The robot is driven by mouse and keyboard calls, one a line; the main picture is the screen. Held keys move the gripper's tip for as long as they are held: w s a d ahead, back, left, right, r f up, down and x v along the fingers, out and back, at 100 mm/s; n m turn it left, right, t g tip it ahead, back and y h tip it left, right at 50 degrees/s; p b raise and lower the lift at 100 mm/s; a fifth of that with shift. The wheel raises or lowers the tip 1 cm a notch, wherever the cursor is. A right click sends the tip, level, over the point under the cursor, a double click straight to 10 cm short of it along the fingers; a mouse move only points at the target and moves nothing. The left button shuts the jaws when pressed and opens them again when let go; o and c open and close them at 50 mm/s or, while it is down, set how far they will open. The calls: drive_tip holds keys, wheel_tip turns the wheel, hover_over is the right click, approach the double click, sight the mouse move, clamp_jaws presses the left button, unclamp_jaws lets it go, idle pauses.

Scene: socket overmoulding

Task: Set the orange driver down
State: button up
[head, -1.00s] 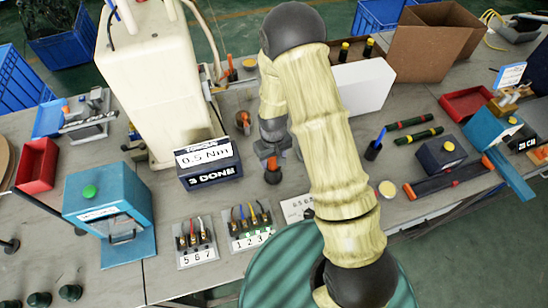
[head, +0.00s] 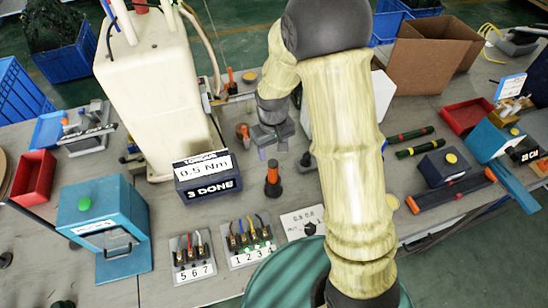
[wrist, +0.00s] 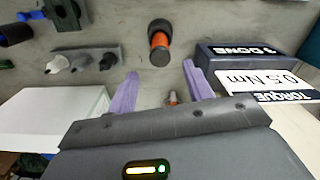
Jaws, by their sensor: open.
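The orange driver (head: 273,178), with a black base and dark top, stands upright on the grey table, right of the torque box (head: 208,184) in the head view. It also shows in the wrist view (wrist: 159,47), beyond my fingertips. My gripper (head: 272,151) is open and empty behind the driver in the head view, apart from it. Its two purple fingers show spread in the wrist view (wrist: 160,82). A smaller orange-tipped item (wrist: 172,97) shows between the fingers, farther down and not held.
Numbered connector trays (head: 250,243) and (head: 194,258) stand at the front. A teal press (head: 104,225) is at left and a cream machine (head: 160,90) behind. My arm covers part of the table's middle.

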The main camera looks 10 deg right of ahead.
drive_tip(key=shift+r, duration=0.3)
idle(0.4)
drive_tip(key=shift+s+d+r, duration=0.1)
drive_tip(key=shift+d+r, duration=0.1)
drive_tip(key=shift+r, duration=0.05)
drive_tip(key=s+d+r+m+t, duration=0.2)
drive_tip(key=s+d+r+m, duration=0.2)
drive_tip(key=s+d+r, duration=0.4)
drive_tip(key=s+d, duration=0.1)
drive_tip(key=s, duration=0.3)
drive_tip(key=shift+s+d+r+m+t, duration=0.2)
drive_tip(key=shift+d+r+m+t, duration=0.05)
drive_tip(key=shift+r+m+t, duration=0.1)
idle(1.2)
